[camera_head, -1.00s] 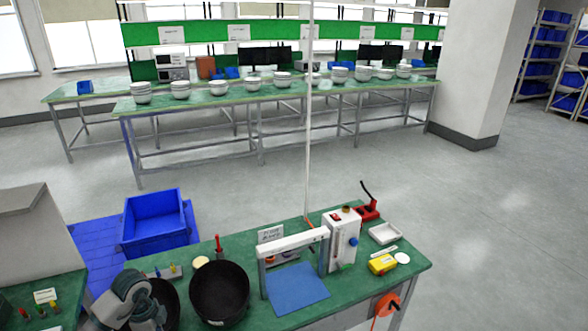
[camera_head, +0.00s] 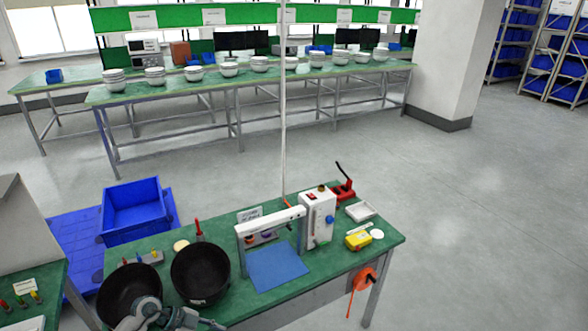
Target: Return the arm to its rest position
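My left arm shows at the bottom edge, with a grey joint in front of the black round bowls. What looks like my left gripper (camera_head: 193,321) is low at the bottom edge, cut off by the frame. Its fingers are too small and hidden to tell open from shut. I see nothing held. My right gripper is not in view.
The green workbench (camera_head: 340,262) holds two black bowls (camera_head: 201,272) (camera_head: 128,290), a blue mat (camera_head: 277,266), a white press-like device (camera_head: 318,218) and a yellow box (camera_head: 358,241). A blue crate (camera_head: 135,208) stands behind. Grey floor (camera_head: 470,230) is clear at right.

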